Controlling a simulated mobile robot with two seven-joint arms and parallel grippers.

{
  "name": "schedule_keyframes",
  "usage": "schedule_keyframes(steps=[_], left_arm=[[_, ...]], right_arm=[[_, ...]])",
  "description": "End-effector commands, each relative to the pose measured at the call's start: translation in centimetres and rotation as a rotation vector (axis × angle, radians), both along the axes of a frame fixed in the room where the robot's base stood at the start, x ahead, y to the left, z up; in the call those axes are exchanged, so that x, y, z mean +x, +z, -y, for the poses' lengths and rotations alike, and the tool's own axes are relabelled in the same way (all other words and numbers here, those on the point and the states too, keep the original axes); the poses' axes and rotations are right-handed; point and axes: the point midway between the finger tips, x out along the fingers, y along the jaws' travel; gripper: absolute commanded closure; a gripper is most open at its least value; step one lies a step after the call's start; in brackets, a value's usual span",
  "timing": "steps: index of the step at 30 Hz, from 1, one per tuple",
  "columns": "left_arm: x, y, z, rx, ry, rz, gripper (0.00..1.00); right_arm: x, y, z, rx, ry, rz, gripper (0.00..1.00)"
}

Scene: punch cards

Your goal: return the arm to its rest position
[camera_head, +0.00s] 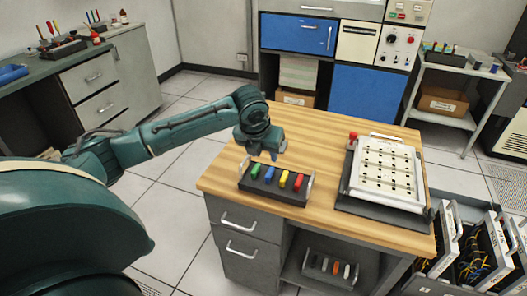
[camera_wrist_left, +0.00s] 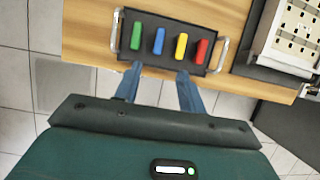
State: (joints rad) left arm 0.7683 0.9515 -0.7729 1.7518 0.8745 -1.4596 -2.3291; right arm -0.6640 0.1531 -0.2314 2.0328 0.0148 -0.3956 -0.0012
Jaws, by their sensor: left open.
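My left arm reaches in from the left in the head view. Its gripper (camera_head: 262,154) is above the wooden table (camera_head: 320,125), just behind a dark tray (camera_head: 272,192) holding green, blue, yellow and red blocks. In the left wrist view the two blue-grey fingers (camera_wrist_left: 157,88) are spread apart with nothing between them, by the near edge of the tray (camera_wrist_left: 172,20). The green block (camera_wrist_left: 137,36), blue block (camera_wrist_left: 159,41), yellow block (camera_wrist_left: 181,46) and red block (camera_wrist_left: 202,51) sit in the tray. My right gripper is in neither view.
A white slotted panel (camera_head: 385,170) on a dark base stands at the table's right, with a red knob (camera_head: 353,136) at its corner. A lower shelf holds another small tray (camera_head: 331,268). Grey cabinets (camera_head: 118,75) stand at left. The table's back middle is bare.

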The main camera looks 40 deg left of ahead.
Motion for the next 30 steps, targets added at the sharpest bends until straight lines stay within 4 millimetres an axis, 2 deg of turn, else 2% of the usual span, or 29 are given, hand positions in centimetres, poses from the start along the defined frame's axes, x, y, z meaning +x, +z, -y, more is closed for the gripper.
schedule_keyframes(steps=[12, 16, 20, 23, 27, 30], left_arm=[[0.0, 0.0, 0.0, 0.000, 0.001, 0.000, 0.60], [-0.2, -1.3, 1.3, -0.041, 0.033, 0.011, 0.60], [-1.0, -5.3, 5.5, -0.202, 0.170, 0.051, 0.60], [-2.6, -9.1, 10.1, -0.411, 0.359, 0.080, 0.60], [-5.8, -13.0, 15.6, -0.738, 0.687, 0.083, 0.60], [-8.6, -15.0, 18.5, -0.966, 0.951, 0.056, 0.60]], right_arm=[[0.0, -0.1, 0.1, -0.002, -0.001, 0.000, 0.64], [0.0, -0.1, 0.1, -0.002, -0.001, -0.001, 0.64], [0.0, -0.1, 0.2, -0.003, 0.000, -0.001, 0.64], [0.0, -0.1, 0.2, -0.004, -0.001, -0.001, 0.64], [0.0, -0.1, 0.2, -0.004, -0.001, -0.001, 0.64], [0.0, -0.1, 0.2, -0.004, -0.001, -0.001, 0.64]])
